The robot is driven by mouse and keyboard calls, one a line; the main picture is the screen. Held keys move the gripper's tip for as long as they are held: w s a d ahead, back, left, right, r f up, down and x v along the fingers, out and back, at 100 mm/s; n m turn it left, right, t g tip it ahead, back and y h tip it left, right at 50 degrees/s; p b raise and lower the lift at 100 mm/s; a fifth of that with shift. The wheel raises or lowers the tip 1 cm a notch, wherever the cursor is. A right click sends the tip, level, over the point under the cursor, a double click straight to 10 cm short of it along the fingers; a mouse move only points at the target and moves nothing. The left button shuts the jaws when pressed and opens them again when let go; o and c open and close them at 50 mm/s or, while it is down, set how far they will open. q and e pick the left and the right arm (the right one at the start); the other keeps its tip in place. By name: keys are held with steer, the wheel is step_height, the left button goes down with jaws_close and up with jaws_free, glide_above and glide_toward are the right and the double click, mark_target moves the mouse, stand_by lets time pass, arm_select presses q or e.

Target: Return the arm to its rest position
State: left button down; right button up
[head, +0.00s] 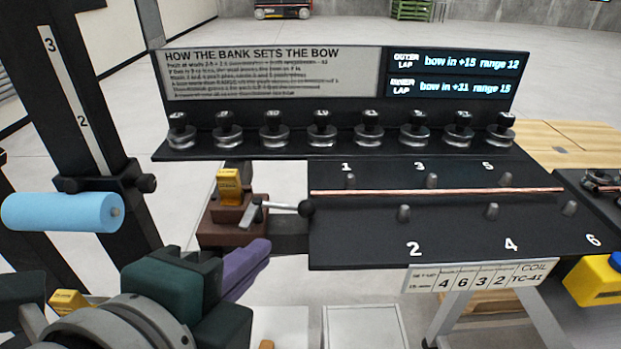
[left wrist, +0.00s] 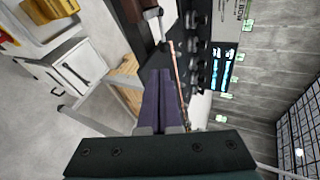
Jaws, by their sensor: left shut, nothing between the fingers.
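My left gripper (head: 258,250) comes in from the lower left with a dark green body and purple fingers. It is shut and empty, just in front of the brown clamp block (head: 230,222) with its lever (head: 275,206). In the left wrist view the purple fingers (left wrist: 160,75) lie together. The copper tube (head: 430,191) lies straight across the black bench between the numbered pegs, apart from my fingers. It also shows in the left wrist view (left wrist: 176,72). My right gripper is not in view.
A row of several knobs (head: 322,133) stands behind the tube, under a sign and display board (head: 455,75). A dark post (head: 75,95) with a blue roller (head: 62,211) stands at the left. Open floor lies behind.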

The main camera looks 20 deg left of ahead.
arm_select(q)
steer(key=s+a+f+n+g, duration=0.2)
steer(key=s+a+n+g, duration=0.15)
steer(key=s+n, duration=0.35)
steer(key=s+a+f+n+g, duration=0.25)
steer(key=s+n+g, duration=0.25)
steer(key=n, duration=0.3)
step_height(320, 180, up, 23)
steer(key=s+n+p, duration=0.1)
steer(key=p, duration=2.2)
steer(key=shift+s+a+r, duration=0.2)
steer(key=shift+s+a, duration=0.15)
steer(key=shift+s, duration=0.05)
